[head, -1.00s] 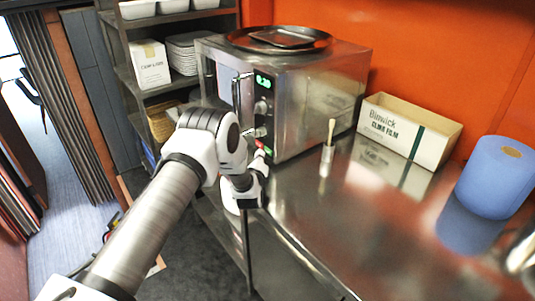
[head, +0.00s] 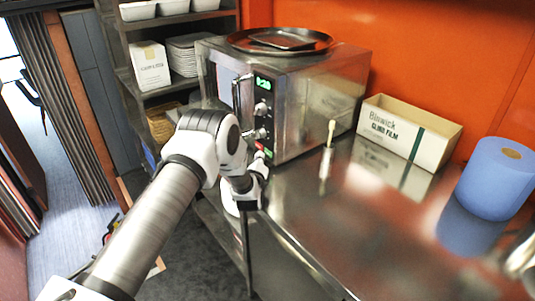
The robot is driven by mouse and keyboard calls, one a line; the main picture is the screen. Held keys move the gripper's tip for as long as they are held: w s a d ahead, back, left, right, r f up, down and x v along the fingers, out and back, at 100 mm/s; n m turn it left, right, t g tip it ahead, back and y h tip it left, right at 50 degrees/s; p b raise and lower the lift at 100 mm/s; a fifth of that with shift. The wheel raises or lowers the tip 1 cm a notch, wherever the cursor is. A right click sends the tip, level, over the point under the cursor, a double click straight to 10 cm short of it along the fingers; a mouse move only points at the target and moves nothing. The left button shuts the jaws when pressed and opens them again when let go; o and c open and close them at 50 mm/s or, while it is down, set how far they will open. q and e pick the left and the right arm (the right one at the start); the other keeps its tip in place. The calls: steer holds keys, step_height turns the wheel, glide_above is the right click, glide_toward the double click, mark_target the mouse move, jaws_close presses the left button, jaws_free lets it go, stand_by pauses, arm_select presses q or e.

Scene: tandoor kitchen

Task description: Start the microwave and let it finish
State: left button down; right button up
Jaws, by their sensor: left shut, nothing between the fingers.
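The steel microwave (head: 318,95) stands on the counter with its door shut and its handle upright on the front. Its green display (head: 263,84) is lit, with digits too small to read surely. Two knobs sit below the display, and small green and red buttons (head: 262,147) sit at the bottom of the panel. My left gripper (head: 262,160) is shut and empty, right by these buttons. I cannot tell whether it touches one. The microwave's lower front is partly hidden by my left arm.
A dark round tray (head: 240,41) lies on the microwave. On the steel counter (head: 330,235) stand a small brush (head: 330,135), a cling film box (head: 435,148) and a blue roll (head: 495,180). A shelf rack (head: 118,50) is at the left. The counter's front middle is clear.

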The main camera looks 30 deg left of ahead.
arm_select(q)
steer(key=shift+w+d, duration=0.1)
steer(key=shift+w, duration=0.05)
steer(key=shift+w+d, duration=0.1)
steer(key=shift+w, duration=0.15)
